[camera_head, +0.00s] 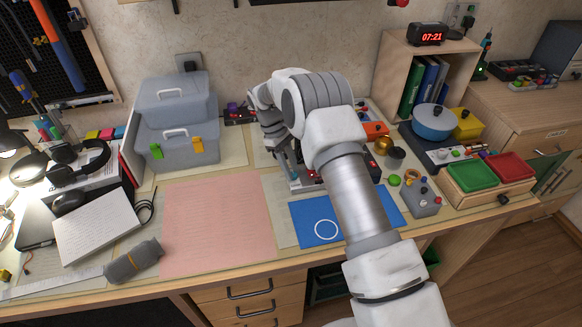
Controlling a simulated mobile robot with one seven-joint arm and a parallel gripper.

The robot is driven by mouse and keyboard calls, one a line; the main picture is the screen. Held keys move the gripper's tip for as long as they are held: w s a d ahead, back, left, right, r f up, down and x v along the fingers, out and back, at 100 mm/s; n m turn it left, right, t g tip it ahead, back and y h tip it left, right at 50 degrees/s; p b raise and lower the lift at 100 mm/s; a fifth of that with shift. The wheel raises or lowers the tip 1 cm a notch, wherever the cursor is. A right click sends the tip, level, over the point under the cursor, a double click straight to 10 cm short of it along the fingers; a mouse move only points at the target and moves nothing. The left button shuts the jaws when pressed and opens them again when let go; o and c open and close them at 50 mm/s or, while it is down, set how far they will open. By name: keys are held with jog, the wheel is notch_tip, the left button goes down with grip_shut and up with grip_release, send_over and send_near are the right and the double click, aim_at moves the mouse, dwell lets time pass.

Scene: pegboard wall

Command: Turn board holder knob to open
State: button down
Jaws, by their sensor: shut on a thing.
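The board holder (304,187) stands on the desk right of the pink sheet, at the top edge of the blue mat. It shows only in part, as a pale base with some red beside it, because my arm covers its right side. My gripper (289,176) points down at its left end, with its fingers shut on the board holder knob. The knob itself is hidden by the fingers and too small to make out, so its turn angle cannot be told.
A blue mat (311,225) with a white ring lies in front of the holder. A grey toolbox (178,138) stands at the back left. A grey box with knobs (423,198) and green and red trays (472,177) are at the right. The pink sheet (217,222) is clear.

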jog(key=shift+n, duration=0.4)
jog(key=c, duration=0.7)
grip_release()
jog(key=shift+o, duration=0.2)
jog(key=p+v, duration=0.2)
jog(key=v, duration=1.5)
jog(key=shift+s+a+r, duration=0.2)
jog(key=shift+s+a, duration=0.05)
